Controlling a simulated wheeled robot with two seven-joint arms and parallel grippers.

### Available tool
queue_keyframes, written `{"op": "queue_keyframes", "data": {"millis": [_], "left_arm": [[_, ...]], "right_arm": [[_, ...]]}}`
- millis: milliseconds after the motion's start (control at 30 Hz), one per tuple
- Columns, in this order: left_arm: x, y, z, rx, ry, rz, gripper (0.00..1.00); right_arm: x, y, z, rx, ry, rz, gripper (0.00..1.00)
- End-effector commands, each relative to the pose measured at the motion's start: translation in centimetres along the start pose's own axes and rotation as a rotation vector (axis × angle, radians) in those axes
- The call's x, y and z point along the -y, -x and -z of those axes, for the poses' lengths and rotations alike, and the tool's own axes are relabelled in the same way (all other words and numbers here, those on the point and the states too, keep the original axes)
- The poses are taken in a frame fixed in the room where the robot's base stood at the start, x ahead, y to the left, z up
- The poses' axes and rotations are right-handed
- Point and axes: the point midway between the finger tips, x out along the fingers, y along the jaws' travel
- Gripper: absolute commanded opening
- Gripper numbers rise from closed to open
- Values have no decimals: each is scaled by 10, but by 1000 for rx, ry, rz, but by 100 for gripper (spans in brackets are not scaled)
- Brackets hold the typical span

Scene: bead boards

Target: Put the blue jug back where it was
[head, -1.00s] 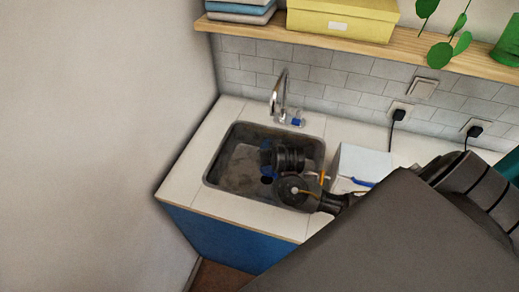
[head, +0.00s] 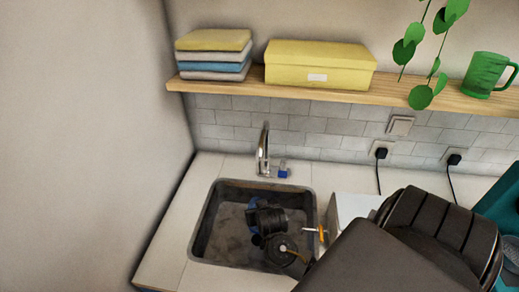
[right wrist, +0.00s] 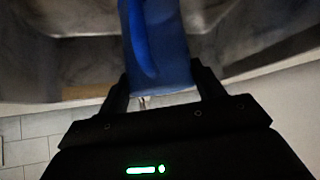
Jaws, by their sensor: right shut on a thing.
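The blue jug (right wrist: 160,40) shows in the right wrist view as a blue part between the fingers of my right gripper (right wrist: 160,78), which is shut on it. In the head view only small blue patches of the jug (head: 253,204) show behind my dark right wrist, inside the grey sink (head: 208,222). The rest of the jug is hidden, so I cannot tell whether it touches the sink bottom. My left gripper is not in view.
A chrome tap (head: 263,150) stands behind the sink. A white box (head: 350,205) is to its right. Above, a wooden shelf (head: 220,87) holds folded cloths (head: 212,55), a yellow box (head: 318,68) and a green mug (head: 486,74). The counter left of the sink is clear.

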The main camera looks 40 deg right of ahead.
Motion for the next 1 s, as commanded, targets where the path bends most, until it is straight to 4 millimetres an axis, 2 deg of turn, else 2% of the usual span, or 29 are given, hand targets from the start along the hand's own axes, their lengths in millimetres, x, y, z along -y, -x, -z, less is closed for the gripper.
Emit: {"op": "queue_keyframes", "data": {"millis": [267, 500, 933, 967, 1000], "left_arm": [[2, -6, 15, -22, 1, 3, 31], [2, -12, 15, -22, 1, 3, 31], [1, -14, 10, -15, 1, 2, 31], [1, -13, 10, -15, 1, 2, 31], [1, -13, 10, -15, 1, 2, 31]], "right_arm": [[-2, -10, -11, 1, 0, -4, 23], [-3, -30, -31, 0, -1, -3, 23], [-3, -34, -35, 1, -2, -3, 23], [-3, -34, -34, 1, -2, -3, 71], [-3, -34, -34, 1, -2, -3, 76]]}}
